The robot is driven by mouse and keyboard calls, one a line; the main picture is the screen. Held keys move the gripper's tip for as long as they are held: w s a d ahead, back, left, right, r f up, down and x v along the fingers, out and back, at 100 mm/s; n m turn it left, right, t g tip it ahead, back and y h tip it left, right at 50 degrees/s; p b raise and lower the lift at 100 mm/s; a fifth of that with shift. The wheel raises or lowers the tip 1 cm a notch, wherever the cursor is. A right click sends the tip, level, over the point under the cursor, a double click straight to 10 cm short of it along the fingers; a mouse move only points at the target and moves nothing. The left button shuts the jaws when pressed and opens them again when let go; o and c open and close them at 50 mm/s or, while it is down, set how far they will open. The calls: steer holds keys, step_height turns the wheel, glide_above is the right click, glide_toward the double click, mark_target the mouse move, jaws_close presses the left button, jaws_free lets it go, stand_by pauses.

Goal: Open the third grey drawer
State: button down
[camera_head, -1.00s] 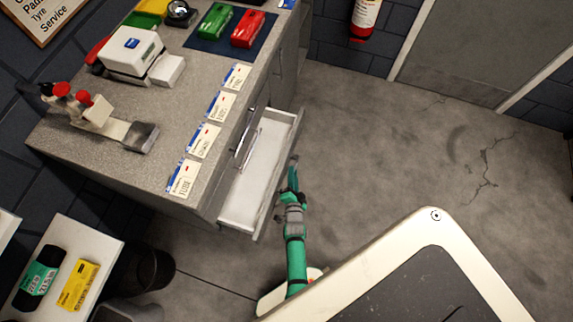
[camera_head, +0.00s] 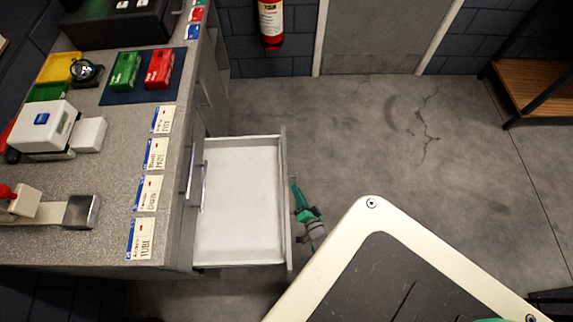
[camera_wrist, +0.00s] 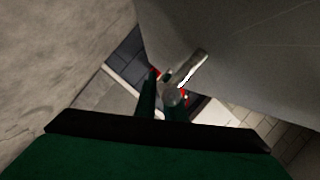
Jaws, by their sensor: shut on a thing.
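A grey drawer (camera_head: 240,210) stands pulled out from the bench's right side, its white interior empty. Its outer front panel (camera_head: 287,210) is seen nearly edge-on from above. My green gripper (camera_head: 296,190) is at the outer side of this front. In the wrist view, my gripper's fingers (camera_wrist: 164,95) are shut on the metal drawer handle (camera_wrist: 192,68), and the drawer's grey front (camera_wrist: 240,60) fills the upper right.
The bench top (camera_head: 95,170) carries a white device (camera_head: 45,128), a red case (camera_head: 159,68), a green case (camera_head: 125,70) and several label cards. A fire extinguisher (camera_head: 271,20) hangs at the back wall.

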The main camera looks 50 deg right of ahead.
steer(key=shift+s+d, duration=0.6)
steer(key=shift+s, duration=0.15)
steer(key=shift+f, duration=0.1)
steer(key=c, duration=1.8)
jaws_free()
steer(key=shift+c, duration=0.2)
steer(key=v, duration=1)
steer(key=shift+s+a, duration=0.25)
steer(key=shift+s, duration=0.05)
steer(key=shift+w, duration=0.1)
